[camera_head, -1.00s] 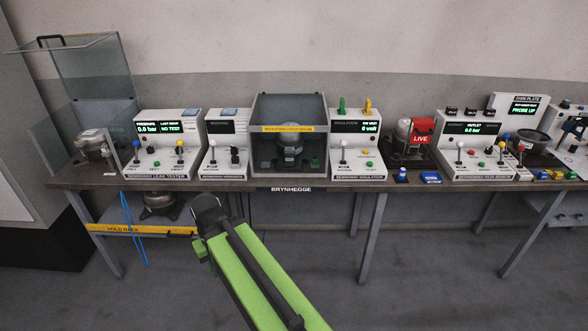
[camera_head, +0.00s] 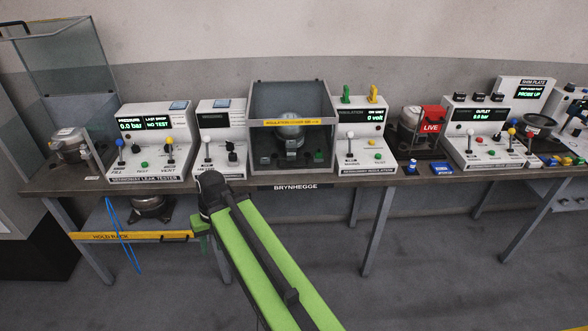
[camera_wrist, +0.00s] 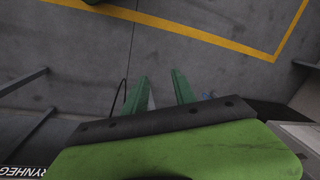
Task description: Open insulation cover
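The insulation cover (camera_head: 262,104) is the clear top of a grey-framed box in the middle of the bench, with a yellow labelled strip along its front edge. It appears lowered, and a dark compressor (camera_head: 291,133) stands inside the box. My green arm reaches up from the bottom of the head view to just in front of the bench edge, left of and below the box. My gripper (camera_wrist: 158,90) shows in the wrist view with its two green fingers apart and nothing between them. It points down over the floor, clear of the cover.
The insulation station (camera_head: 364,143) stands right of the box, and a white lever panel (camera_head: 219,150) stands left. A leak tester (camera_head: 151,150) and a raised clear lid (camera_head: 70,70) are further left. A yellow hold rack (camera_head: 130,237) hangs below the bench. Floor in front is clear.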

